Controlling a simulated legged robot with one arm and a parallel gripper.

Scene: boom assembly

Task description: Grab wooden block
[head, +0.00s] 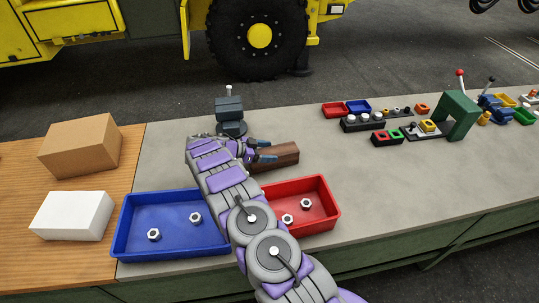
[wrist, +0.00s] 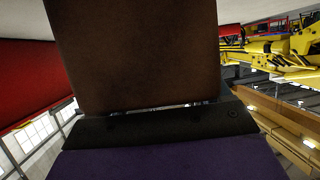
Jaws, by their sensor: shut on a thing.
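The wooden block (head: 276,157) is dark brown and sits behind the red bin on the grey worktop in the head view. My gripper (head: 258,149) is at the block's left end, shut on it. In the wrist view the block (wrist: 135,55) fills the upper middle, right against the dark edge of my gripper (wrist: 150,125). My gripper hides the block's left end in the head view. I cannot tell whether the block touches the worktop.
A blue bin (head: 122,225) and a red bin (head: 334,208) with nuts stand at the front. A vise (head: 229,112) is behind my gripper. A cardboard box (head: 80,145) and a white box (head: 72,216) are at left. Small parts and a green stand (head: 461,115) are at right. The worktop's right middle is clear.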

